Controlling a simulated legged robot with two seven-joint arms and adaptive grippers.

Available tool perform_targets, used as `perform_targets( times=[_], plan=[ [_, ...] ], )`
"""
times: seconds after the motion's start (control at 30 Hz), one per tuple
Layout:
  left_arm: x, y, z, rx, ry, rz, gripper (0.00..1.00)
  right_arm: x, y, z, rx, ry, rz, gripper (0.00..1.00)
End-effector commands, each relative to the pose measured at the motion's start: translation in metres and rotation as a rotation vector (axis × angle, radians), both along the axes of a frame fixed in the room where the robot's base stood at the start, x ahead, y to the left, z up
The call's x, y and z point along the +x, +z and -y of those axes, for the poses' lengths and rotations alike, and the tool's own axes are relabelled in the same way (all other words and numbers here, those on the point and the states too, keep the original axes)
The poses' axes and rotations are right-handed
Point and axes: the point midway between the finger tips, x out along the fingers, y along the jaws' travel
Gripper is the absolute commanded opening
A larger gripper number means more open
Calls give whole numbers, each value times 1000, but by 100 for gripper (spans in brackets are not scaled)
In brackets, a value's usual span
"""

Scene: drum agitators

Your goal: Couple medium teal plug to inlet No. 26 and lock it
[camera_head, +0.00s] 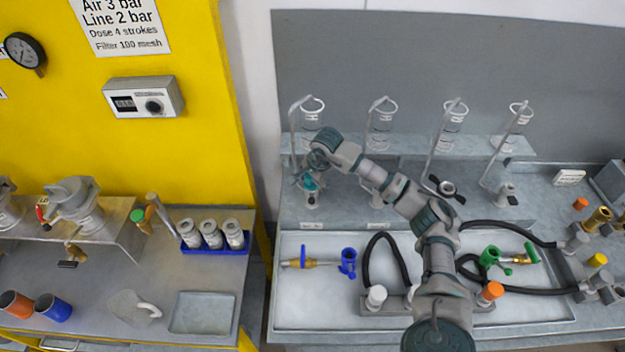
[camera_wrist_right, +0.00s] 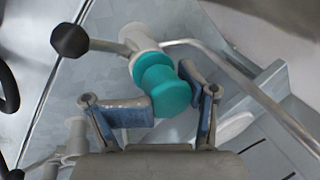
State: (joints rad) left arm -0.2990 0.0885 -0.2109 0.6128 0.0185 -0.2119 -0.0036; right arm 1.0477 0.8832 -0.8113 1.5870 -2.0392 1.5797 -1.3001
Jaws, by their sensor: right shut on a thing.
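The teal plug (camera_wrist_right: 162,88) is a stubby rounded piece with flanges. My right gripper (camera_wrist_right: 172,98) is shut on it, a finger on each side. The plug's far end lines up with a pale grey fitting (camera_wrist_right: 137,38) on the bench and appears to meet it; I cannot tell whether it is seated. A lever with a black ball knob (camera_wrist_right: 70,41) sticks out to the left of this fitting. In the head view, my right gripper (camera_head: 312,178) and the plug (camera_head: 312,183) are at the leftmost station. The inlet number is not readable. My left gripper is not in view.
Glass funnels (camera_head: 382,108) on bent stands line the grey shelf. The tray (camera_head: 335,320) below holds a blue fitting (camera_head: 348,262), a green fitting (camera_head: 489,257) and black hoses (camera_head: 375,255). A yellow-walled bench (camera_head: 90,290) stands to the left.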

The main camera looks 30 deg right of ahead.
Motion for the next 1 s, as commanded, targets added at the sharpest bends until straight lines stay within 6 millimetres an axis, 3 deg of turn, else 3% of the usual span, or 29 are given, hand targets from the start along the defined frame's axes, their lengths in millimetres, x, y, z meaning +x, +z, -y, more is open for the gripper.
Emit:
perform_targets(
  times=[0.3,0.33,0.5,0.67,0.7,1.0],
  plan=[
    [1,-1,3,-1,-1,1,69,0,-1,-3,10,8,0,0],
    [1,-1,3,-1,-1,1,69,0,-2,-3,10,8,0,57],
    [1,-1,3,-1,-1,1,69,0,-2,-2,9,6,0,100],
    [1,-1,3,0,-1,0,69,0,-3,0,9,5,-2,100],
    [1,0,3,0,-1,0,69,0,-4,0,9,4,-3,70],
    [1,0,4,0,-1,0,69,0,-4,1,8,4,-2,69]
  ],
)
